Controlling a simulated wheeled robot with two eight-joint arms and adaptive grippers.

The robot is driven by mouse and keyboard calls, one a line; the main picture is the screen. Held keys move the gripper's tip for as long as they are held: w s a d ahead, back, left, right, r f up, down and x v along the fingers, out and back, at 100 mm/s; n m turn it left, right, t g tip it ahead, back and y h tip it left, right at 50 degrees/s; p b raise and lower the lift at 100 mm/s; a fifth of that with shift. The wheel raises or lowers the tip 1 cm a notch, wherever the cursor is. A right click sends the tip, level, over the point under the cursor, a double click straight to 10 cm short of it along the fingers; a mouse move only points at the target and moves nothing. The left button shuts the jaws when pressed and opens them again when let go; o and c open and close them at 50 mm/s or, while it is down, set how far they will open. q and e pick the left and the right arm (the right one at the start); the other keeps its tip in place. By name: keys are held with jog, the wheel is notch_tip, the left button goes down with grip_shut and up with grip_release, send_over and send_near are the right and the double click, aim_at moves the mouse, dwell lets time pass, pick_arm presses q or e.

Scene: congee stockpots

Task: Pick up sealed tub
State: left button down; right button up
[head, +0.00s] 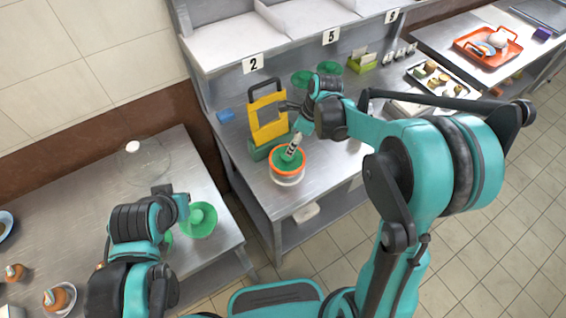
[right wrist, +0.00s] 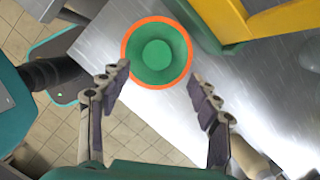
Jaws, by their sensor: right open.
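The sealed tub (head: 288,181) has a pale body, an orange rim and a green top. It stands upright near the front corner of the middle metal counter. In the right wrist view the tub (right wrist: 157,55) is seen from above, just beyond the fingertips. My right gripper (head: 292,150) is over the tub in the head view. Its two fingers (right wrist: 160,85) are spread apart with nothing between them, and I cannot tell whether they touch the tub. My left gripper (head: 166,196) is over the left counter, its fingers mostly hidden.
A yellow frame with a black handle and green base (head: 268,118) stands close behind the tub. A green lid-like disc (head: 198,220) lies on the left counter (head: 90,190) near my left gripper. Numbered shelves hang above. An orange tray (head: 488,44) is far right.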

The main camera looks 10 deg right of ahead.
aim_at(287, 165)
jog(key=b+x, duration=0.1)
jog(key=x, duration=0.3)
jog(key=b+x, duration=0.1)
jog(key=x, duration=0.2)
jog(key=shift+a+f+b, duration=0.3)
jog(key=shift+s, duration=0.1)
jog(key=shift+r, duration=0.1)
grip_shut()
